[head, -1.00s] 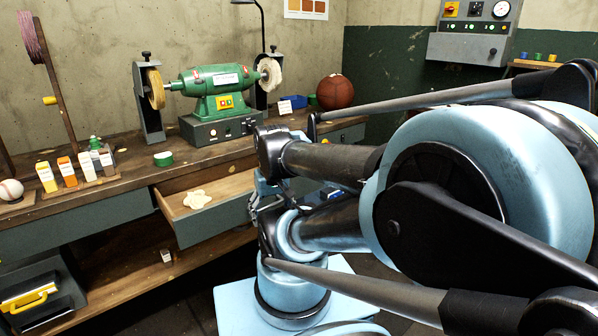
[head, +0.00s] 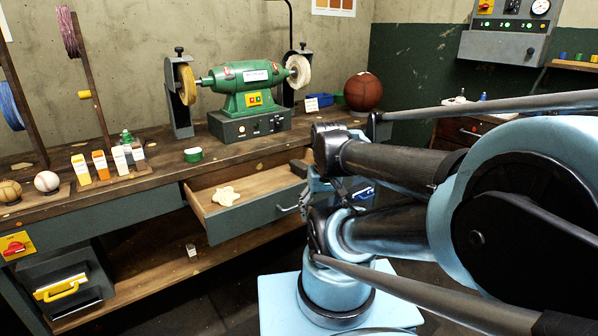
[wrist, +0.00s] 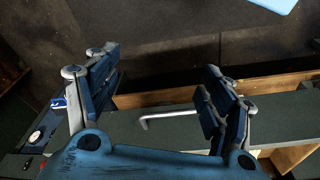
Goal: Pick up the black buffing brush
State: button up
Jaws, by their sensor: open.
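I cannot make out a black buffing brush for certain. A small dark shape (head: 299,168) sits at the right end of the open drawer (head: 254,224) in the head view, partly hidden by my arm. My gripper (wrist: 161,66) is open and empty in the wrist view, its two blue fingers wide apart. The drawer's grey front and bent metal handle (wrist: 168,116) show beyond and between the fingers. In the head view my gripper is mostly hidden behind my arm, close to the drawer's right end.
A cream flower-shaped piece (head: 226,196) lies in the drawer. On the bench stand a green buffing machine (head: 248,88), a brown ball (head: 363,92), a baseball (head: 46,181) and several small cartons (head: 101,163). A lower shelf (head: 180,280) lies under the drawer.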

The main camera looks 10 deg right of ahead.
aim_at(300, 169)
jog(key=u, duration=0.55)
jog(key=k, duration=1.2)
jog(key=z, duration=0.75)
jog(key=i, duration=1)
jog(key=z, duration=0.05)
